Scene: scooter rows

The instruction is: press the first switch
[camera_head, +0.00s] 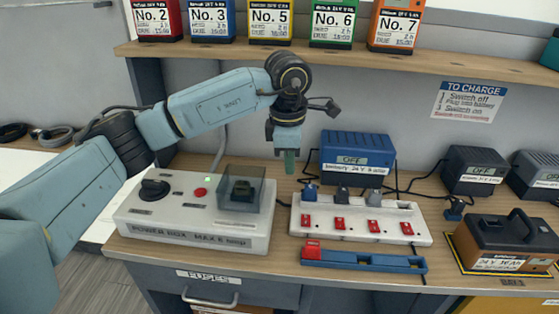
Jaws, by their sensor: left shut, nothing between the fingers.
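A white power strip (360,236) lies on the bench with several red switches in a row. The leftmost red switch (307,221) is at its left end, and another red switch (340,224) is to its right. Plugs sit in the strip's sockets behind the switches. My left gripper (289,163) points down, shut and empty, above and behind the strip's left end, apart from it. My right gripper is not in view.
A white power box (190,226) with a black knob, red button and clear cover stands left. A blue tray (363,261) lies in front of the strip. A blue charger (356,155) stands behind it, and an orange-black battery (507,240) right. A shelf (350,58) holds batteries above.

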